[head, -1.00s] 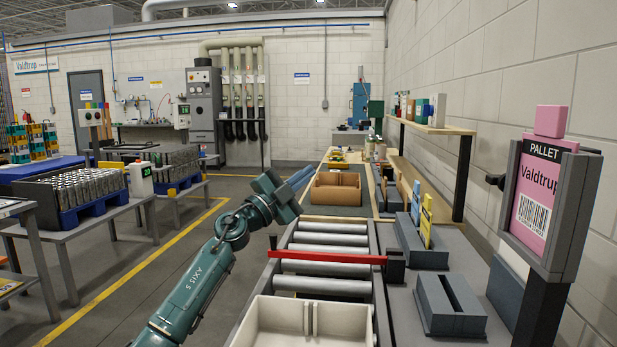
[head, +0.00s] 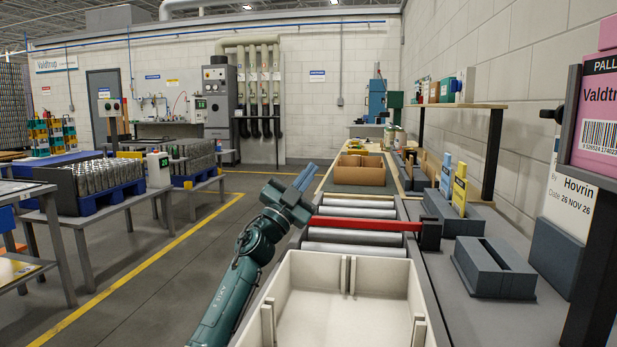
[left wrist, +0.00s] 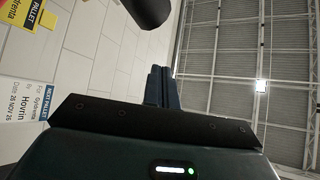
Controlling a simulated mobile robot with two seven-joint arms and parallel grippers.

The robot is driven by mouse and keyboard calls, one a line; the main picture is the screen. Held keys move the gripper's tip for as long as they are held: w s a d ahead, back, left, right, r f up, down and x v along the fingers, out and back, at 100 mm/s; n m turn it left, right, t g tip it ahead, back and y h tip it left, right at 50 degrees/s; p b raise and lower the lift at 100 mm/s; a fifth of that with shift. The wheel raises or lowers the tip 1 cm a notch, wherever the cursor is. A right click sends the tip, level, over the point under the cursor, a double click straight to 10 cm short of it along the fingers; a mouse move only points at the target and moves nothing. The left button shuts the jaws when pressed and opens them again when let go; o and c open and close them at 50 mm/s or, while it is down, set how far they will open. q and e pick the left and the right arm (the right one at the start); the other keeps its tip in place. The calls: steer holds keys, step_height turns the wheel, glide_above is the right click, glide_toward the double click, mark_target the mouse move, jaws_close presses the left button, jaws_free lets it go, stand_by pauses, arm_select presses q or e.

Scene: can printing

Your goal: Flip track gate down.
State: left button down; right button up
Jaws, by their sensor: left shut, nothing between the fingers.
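The track gate is a red bar (head: 365,224) lying level across the roller track (head: 352,238) in the head view. Its right end joins a dark pivot block (head: 429,234) on the track's right side. My left gripper (head: 304,178) is shut and empty, with its blue fingers close together. In the picture it stands just above the bar's left end; whether it touches the bar I cannot tell. The shut fingers also show in the left wrist view (left wrist: 161,87). My right gripper is not in view.
A cream divided bin (head: 345,290) stands on the near end of the track. A brown tray (head: 361,170) stands beyond the rollers. A grey slotted holder (head: 493,268) and upright blue and yellow cards (head: 459,188) are on the right. Open floor lies to the left.

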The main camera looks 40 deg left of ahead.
arm_select(q)
steer(key=shift+s, duration=0.1)
steer(key=s+a+f+p, duration=0.1)
steer(key=s+f, duration=0.2)
steer(key=s, duration=1.2)
steer(key=shift+s+a+p, duration=0.2)
steer(key=shift+s+p, duration=0.2)
